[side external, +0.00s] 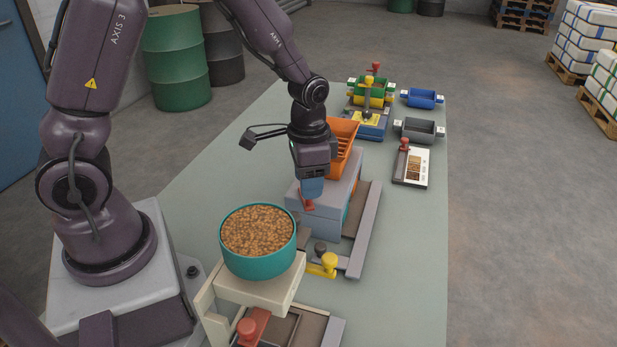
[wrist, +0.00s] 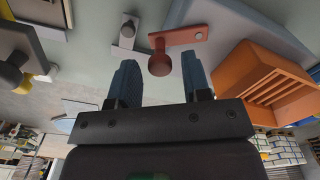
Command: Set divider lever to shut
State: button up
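A red lever (side external: 307,204) with a round knob sits at the front of a grey-blue box (side external: 329,218) on the table. It also shows in the wrist view as a red bar and knob (wrist: 161,62). The frames carry no label that confirms it as the divider lever. My gripper (side external: 312,190) is over the front of the box, just above this lever. In the wrist view my gripper (wrist: 159,58) has its two blue fingers apart, with the red knob in line with the gap. I cannot tell whether either finger touches it.
An orange slotted hopper (side external: 343,140) stands close behind my gripper. A teal bowl of brown pellets (side external: 258,229) sits on a cream stand in front. Grey (side external: 419,131) and blue bins (side external: 423,98) stand farther back.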

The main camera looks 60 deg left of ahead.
jog(key=c, duration=0.7)
jog(key=shift+w, duration=0.1)
jog(key=n, duration=0.2)
jog(key=w+n, duration=0.1)
jog(key=n, duration=0.1)
jog(key=w+n, duration=0.1)
jog(key=n, duration=0.1)
jog(key=shift+w, duration=0.2)
jog(key=n, duration=0.2)
jog(key=w+n, duration=0.1)
jog(key=shift+a+n, duration=0.25)
jog(key=shift+n, duration=0.05)
jog(key=shift+w+a+n, duration=0.3)
jog(key=shift+w+n, duration=0.1)
jog(key=shift+n, duration=0.7)
jog(key=o, duration=0.9)
